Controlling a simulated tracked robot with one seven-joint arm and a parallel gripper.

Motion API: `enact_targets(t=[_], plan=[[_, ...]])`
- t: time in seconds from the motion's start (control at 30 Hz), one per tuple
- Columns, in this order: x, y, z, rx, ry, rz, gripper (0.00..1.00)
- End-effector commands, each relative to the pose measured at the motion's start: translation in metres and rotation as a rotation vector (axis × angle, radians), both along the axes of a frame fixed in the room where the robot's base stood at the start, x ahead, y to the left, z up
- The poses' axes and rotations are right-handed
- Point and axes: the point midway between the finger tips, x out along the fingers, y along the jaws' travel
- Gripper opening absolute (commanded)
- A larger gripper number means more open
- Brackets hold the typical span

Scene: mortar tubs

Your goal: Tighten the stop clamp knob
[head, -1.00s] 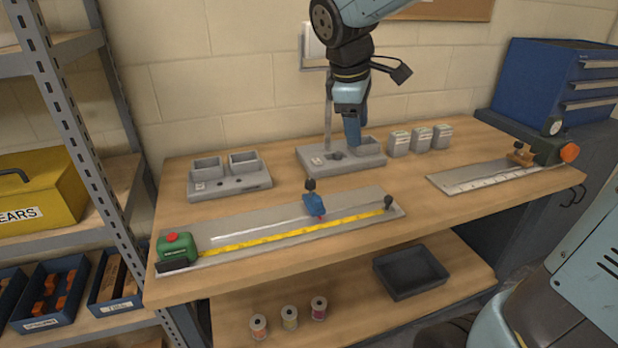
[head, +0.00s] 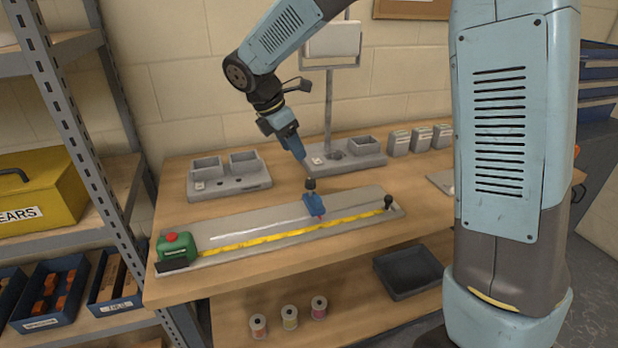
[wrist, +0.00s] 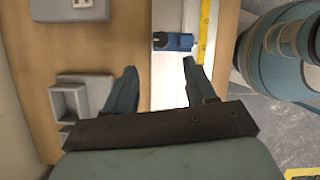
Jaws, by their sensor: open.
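The stop clamp (head: 314,205) is a small blue block on the grey measuring board (head: 360,200), beside the yellow tape strip. Its dark knob (head: 310,184) stands up at its back end. In the wrist view the clamp (wrist: 179,41) lies ahead of the fingers, with the dark knob (wrist: 158,41) at its left end. My gripper (head: 300,155) is above the bench, behind and a little left of the knob, pointing down. In the wrist view my gripper (wrist: 160,75) is open, its two fingers spread with nothing between them.
A green tape measure (head: 177,248) sits at the board's left end and a black post (head: 388,202) at its right. Grey blocks with square cups (head: 228,178) stand behind. Spools (head: 290,316) and a dark tray (head: 410,272) are on the lower shelf.

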Motion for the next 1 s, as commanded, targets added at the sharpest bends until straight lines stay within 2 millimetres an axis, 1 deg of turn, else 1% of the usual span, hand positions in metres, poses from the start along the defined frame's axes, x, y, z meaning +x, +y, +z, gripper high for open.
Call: enact_targets(t=[0.03, 0.4, 0.6, 0.8, 1.0], plan=[[0.001, -0.004, -0.009, -0.001, 0.002, -0.001, 0.55], [0.01, -0.027, -0.069, 0.0, 0.002, -0.003, 0.55], [0.013, -0.036, -0.093, 0.0, 0.002, -0.002, 0.55], [0.015, -0.041, -0.103, 0.0, -0.001, -0.002, 0.55], [0.015, -0.041, -0.104, 0.001, -0.001, -0.001, 0.55]])
